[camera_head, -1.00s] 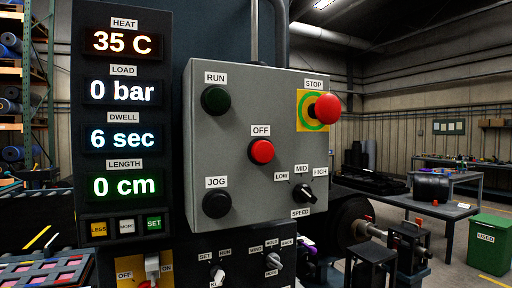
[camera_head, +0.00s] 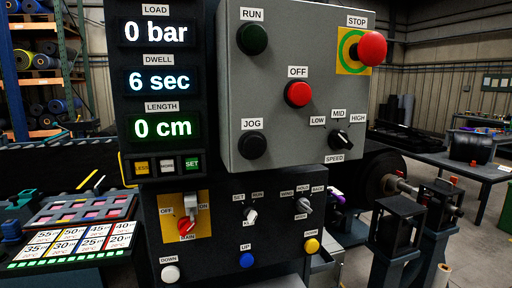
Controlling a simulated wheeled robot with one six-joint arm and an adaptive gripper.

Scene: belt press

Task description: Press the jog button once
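The jog button (camera_head: 252,145) is a round black push button at the lower left of the grey control box (camera_head: 300,60). A white JOG label sits just above it. The button stands out from the panel, and nothing covers it. My gripper is not in view.
Displays (camera_head: 158,80) stand at left. A lower panel has a red-handled switch (camera_head: 188,215), knobs and small buttons.

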